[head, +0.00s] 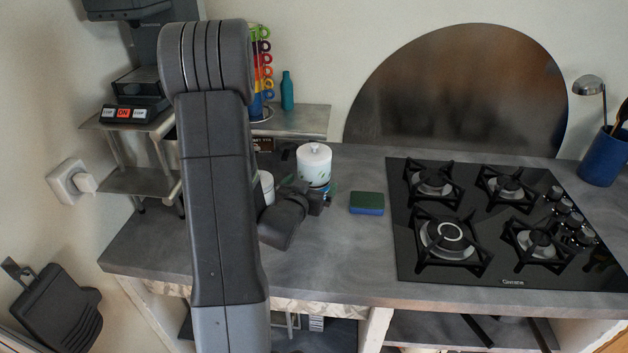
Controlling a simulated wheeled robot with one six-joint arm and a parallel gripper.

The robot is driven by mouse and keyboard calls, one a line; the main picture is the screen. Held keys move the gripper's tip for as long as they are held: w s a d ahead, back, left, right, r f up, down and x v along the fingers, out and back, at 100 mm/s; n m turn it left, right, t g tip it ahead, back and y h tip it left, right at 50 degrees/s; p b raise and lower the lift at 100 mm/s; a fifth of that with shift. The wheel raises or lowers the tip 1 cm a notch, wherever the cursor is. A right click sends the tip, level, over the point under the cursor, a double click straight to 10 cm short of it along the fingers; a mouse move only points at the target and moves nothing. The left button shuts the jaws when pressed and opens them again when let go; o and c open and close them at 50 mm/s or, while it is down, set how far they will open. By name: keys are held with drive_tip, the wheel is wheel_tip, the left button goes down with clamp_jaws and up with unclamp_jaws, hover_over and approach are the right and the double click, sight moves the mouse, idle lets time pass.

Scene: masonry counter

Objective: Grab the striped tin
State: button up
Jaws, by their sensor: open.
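A white lidded canister (314,164) with small green marks stands on the counter near the back, right of my arm. A bluish, banded piece (325,187) shows low at its front; I cannot tell whether this is the striped tin or part of the canister. A second white round container (267,186) is mostly hidden behind my arm, and no stripes show on it. My gripper (322,199) is open, low over the counter just in front of the canister and the bluish piece. Its fingers are small and dark, and contact cannot be made out.
A green and blue sponge (367,203) lies right of my gripper. Beyond it is a black gas hob (470,225). A metal shelf (300,122) at the back holds a teal bottle (287,91) and colourful stacked cups (263,62). The counter's front middle is clear.

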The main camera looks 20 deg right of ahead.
drive_tip(key=shift+a+f+p+x, duration=0.15)
drive_tip(key=shift+p+x, duration=0.15)
drive_tip(key=shift+x, duration=0.5)
drive_tip(key=shift+f+p+x, duration=0.15)
drive_tip(key=shift+p+x, duration=0.2)
drive_tip(key=shift+x, duration=0.5)
drive_tip(key=shift+a+f+p+x, duration=0.15)
drive_tip(key=shift+p+x, duration=0.15)
drive_tip(key=shift+x, duration=0.5)
drive_tip(key=shift+d, duration=0.1)
drive_tip(key=shift+c, duration=0.4)
drive_tip(key=c, duration=1)
drive_tip(key=shift+o, duration=0.2)
drive_tip(key=shift+w+r, duration=0.1)
drive_tip(key=shift+r, duration=0.1)
